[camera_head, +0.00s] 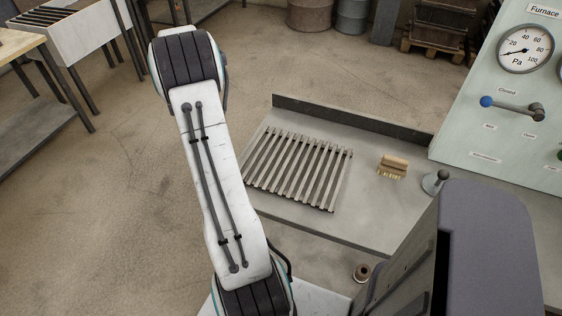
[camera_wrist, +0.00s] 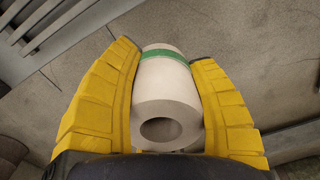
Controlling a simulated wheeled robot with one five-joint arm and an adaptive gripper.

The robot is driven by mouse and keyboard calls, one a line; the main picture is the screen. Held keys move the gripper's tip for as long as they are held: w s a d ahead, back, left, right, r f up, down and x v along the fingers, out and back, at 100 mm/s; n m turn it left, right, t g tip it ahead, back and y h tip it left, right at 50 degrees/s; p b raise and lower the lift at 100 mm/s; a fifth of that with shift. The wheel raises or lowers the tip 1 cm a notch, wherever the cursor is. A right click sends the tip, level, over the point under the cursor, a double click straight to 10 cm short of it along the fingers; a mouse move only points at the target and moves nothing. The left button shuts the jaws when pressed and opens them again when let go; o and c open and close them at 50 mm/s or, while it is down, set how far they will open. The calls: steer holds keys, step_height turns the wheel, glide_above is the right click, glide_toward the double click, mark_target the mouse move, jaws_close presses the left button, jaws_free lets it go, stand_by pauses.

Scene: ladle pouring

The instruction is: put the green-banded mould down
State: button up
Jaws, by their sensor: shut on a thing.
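The green-banded mould (camera_wrist: 165,90) is a pale hollow cylinder with a green band near its far end. In the wrist view it sits between the two yellow fingers of my gripper (camera_wrist: 163,56), which is shut on it. Its round open end faces the camera. The mould is clear of the fingers' tips only at its far end. In the head view my arm hides the gripper and the mould.
A grey bench with a back ledge (camera_head: 345,122) carries a slatted metal rack (camera_head: 297,170) and a wooden brush (camera_head: 393,166). The furnace panel (camera_head: 505,110) stands at the right. Metal bars (camera_wrist: 40,28) show at the wrist view's upper left. A small ringed thing (camera_head: 361,272) lies below the bench.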

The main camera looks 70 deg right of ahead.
steer(key=s+d+r+m, duration=0.1)
steer(key=s+d, duration=0.5)
steer(key=s, duration=0.2)
steer(key=s+d+r, duration=0.1)
steer(key=s+d, duration=0.5)
steer(key=s, duration=0.3)
steer(key=s+d+r+m, duration=0.1)
steer(key=s+d, duration=0.1)
steer(key=s, duration=0.8)
steer(key=s+d+r, duration=0.1)
steer(key=s, duration=0.8)
glide_above(304, 166)
step_height(304, 166, down, 7)
steer(key=shift+f, duration=2)
steer(key=shift+f, duration=0.15)
steer(key=o, duration=1.2)
